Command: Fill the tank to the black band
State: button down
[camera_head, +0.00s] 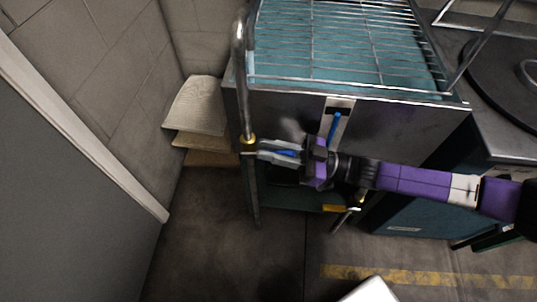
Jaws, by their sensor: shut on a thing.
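The tank (285,112) is a steel-fronted box with a teal interior under a wire rack. On its front is a pale gauge plate (346,103) with a dark mark, the black band (335,110), near its top. A blue column (333,128) rises on the plate to about the lower edge of that mark; the exact gap is too small to tell. A bent steel pipe (239,80) stands at the tank's left corner with a brass fitting (248,141) low on it. My gripper (264,150) is shut beside this fitting, on a small blue part, seemingly the tap handle (288,153).
The wire rack (340,40) covers the tank top. A round black plate (505,72) lies on the bench at right. Stacked pale felt-like pieces (196,108) lie by the wall at left. A grey panel (70,190) fills the left foreground; the floor between is clear.

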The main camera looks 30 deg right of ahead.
jog(key=f+t+y+b, duration=0.1)
jog(key=b, duration=0.2)
jog(key=shift+s+d+f, duration=0.1)
jog(key=shift+d+f, duration=0.05)
jog(key=shift+f, duration=0.05)
jog(key=shift+y+b, duration=0.4)
jog(key=shift+r, duration=0.1)
jog(key=c, duration=1.3)
grip_release()
jog(key=v, duration=0.8)
